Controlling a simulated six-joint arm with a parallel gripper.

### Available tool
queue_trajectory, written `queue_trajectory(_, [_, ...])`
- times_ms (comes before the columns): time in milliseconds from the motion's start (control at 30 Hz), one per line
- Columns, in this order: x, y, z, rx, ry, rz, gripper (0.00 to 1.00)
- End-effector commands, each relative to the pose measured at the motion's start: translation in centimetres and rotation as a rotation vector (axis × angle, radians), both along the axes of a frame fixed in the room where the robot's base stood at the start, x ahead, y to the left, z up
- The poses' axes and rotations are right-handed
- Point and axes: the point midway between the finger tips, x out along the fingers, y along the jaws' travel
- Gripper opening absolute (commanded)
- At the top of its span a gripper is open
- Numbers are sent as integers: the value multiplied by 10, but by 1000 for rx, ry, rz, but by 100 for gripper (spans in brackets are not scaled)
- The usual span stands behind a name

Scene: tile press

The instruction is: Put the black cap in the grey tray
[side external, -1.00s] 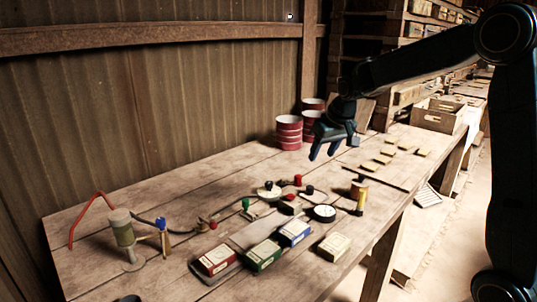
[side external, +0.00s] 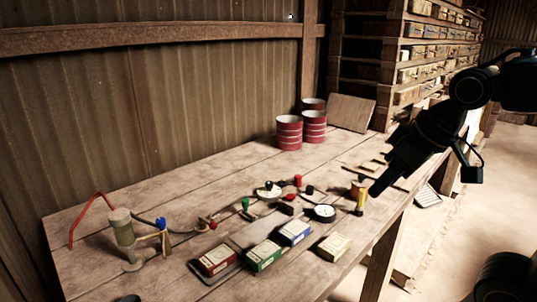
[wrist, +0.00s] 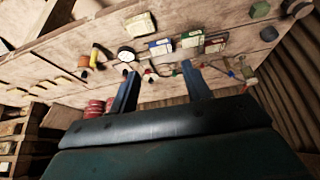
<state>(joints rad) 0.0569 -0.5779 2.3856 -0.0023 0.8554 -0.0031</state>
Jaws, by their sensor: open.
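My gripper (side external: 374,192) is open and empty, pointing down and left over the front right part of the bench. Its two fingers spread apart in the wrist view (wrist: 158,68). A small black cap-like piece (side external: 309,190) lies mid-bench, left of the gripper and apart from it. Other small dark pieces lie nearby, so I cannot tell surely which is the black cap. A flat grey tray-like piece (side external: 229,271) shows under and beside the red box (side external: 216,260) at the front left; most of it is covered.
A yellow tube (side external: 360,203) and a round black-rimmed gauge (side external: 324,212) stand close to the gripper. Green (side external: 263,256), blue (side external: 295,233) and cream (side external: 334,246) boxes line the front. Red cans (side external: 289,133) stand at the back. A pump-like device (side external: 123,235) is at the left.

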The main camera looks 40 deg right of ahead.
Motion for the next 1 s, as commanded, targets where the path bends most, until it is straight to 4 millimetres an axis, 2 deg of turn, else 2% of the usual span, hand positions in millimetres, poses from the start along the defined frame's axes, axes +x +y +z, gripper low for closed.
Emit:
queue_trajectory(100, [-24,7,-6,0,-10,26,48])
queue_trajectory(300, [-45,12,-14,0,-14,48,48])
queue_trajectory(1000, [-48,12,-16,0,-13,52,48])
